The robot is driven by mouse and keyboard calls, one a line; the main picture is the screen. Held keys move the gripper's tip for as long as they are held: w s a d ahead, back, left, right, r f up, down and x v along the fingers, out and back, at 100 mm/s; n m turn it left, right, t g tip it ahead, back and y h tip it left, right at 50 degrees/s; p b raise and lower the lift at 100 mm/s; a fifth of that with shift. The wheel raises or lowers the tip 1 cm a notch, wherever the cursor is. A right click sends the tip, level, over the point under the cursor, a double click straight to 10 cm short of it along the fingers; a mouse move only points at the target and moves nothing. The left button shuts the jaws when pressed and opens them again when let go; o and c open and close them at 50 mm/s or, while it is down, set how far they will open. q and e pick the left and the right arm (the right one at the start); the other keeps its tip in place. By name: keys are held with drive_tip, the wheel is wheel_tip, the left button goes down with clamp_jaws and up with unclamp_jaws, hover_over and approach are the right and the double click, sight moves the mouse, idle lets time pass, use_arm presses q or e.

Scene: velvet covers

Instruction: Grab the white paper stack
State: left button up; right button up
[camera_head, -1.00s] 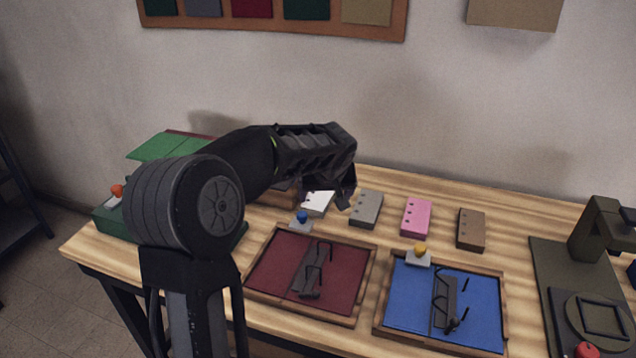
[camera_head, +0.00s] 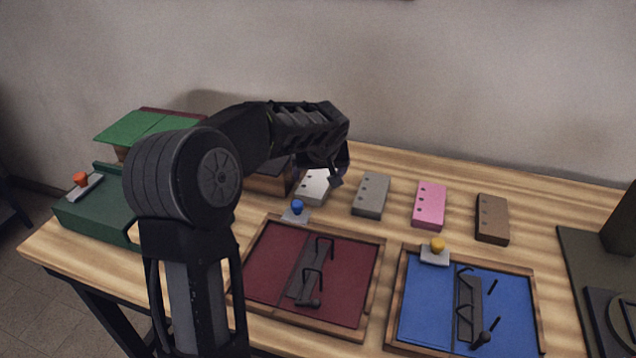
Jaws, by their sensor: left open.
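The white paper stack (camera_head: 314,188) lies on the wooden table, leftmost in a row of small punched stacks. My left gripper (camera_head: 335,178) hangs over its right side with the fingers pointing down, and it hides part of the stack. The gripper is open. I cannot tell whether the fingers touch the stack. My right gripper is not in view.
A grey stack (camera_head: 371,195), a pink stack (camera_head: 429,205) and a brown stack (camera_head: 492,219) lie to the right. In front are a red tray (camera_head: 259,265) and a blue tray (camera_head: 428,310) with dark clips. A wooden box (camera_head: 268,181) stands close left of the white stack.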

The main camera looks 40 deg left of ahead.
sight(318, 181)
use_arm(q)
drive_tip(key=shift+w+a+f, duration=0.25)
drive_tip(key=shift+f, duration=0.3)
drive_tip(key=shift+p+x, duration=0.45)
drive_tip(key=shift+x, duration=2.15)
drive_tip(key=c, duration=1.7)
drive_tip(key=shift+d+r, duration=0.1)
